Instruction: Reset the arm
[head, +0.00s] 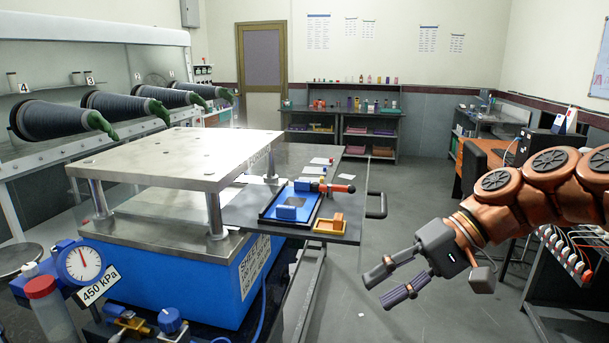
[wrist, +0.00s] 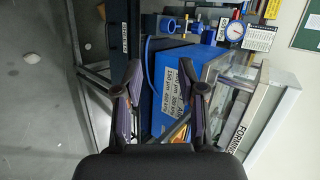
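My gripper (head: 385,283) hangs at the right of the head view, at the end of my orange arm, over open grey floor. Its two fingers are spread apart, with nothing between them. In the wrist view my gripper (wrist: 165,85) also shows open, with a clear gap between the dark fingers. Beyond the fingers lies the blue press base (wrist: 178,80) with a white label. My gripper is apart from the bench and touches nothing that I can see.
The press with its metal top plate (head: 175,158) stands at left, with a pressure gauge (head: 83,264). A dark side table (head: 345,232) holds a blue tray (head: 272,208) and an orange-handled tool (head: 340,188). A glovebox with dark sleeves (head: 60,120) is behind. Floor (head: 425,215) is clear in the middle.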

